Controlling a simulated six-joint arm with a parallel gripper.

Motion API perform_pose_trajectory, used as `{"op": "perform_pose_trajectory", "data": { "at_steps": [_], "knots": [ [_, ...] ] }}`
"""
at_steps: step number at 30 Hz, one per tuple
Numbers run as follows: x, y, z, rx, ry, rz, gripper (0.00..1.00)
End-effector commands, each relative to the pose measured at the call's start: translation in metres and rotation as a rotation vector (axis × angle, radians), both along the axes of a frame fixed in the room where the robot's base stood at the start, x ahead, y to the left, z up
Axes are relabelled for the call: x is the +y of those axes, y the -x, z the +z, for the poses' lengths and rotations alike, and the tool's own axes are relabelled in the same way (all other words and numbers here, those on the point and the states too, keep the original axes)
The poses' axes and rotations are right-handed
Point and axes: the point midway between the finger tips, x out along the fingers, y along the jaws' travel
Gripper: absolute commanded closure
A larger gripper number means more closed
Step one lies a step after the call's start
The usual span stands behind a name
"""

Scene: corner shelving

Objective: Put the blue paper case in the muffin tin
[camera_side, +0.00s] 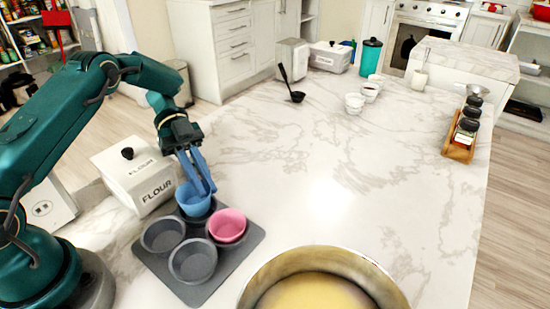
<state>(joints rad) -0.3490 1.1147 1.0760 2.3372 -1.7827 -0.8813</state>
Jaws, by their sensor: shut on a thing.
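The blue paper case (191,200) is at the back cup of the grey muffin tin (245,248). My gripper (204,190) is shut on the case's rim from above, with its blue fingers pointing down. The case's lower part appears to be inside or just above that cup; I cannot tell whether it touches the bottom. A pink paper case (228,225) sits in the right cup of the tin. The left and front cups are empty.
A white flour box (135,172) stands close behind and left of the tin. A large metal bowl (380,283) with yellow contents is at the front right. A black ladle (291,88), white cups (355,102) and a jar rack (463,135) stand farther back. The middle counter is clear.

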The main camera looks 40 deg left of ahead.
Motion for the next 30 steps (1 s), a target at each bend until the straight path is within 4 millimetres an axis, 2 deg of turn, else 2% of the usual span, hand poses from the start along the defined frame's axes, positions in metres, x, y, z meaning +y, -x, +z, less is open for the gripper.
{"op": "perform_pose_trajectory", "data": {
  "at_steps": [10, 11, 12, 13, 23, 26, 30],
  "knots": [
    [0.000, 0.000, -0.001, 0.000, 0.000, 0.000, 1.00],
    [0.000, 0.000, -0.001, 0.000, 0.000, 0.000, 0.76],
    [0.000, 0.000, -0.001, 0.000, 0.000, 0.000, 0.61],
    [0.000, 0.000, -0.001, 0.000, 0.001, 0.000, 0.53],
    [0.000, 0.000, 0.000, 0.000, 0.000, 0.000, 0.53],
    [0.000, 0.000, 0.005, 0.000, 0.000, 0.000, 0.53],
    [0.000, 0.000, 0.023, -0.004, 0.000, 0.000, 0.53]
  ]
}}
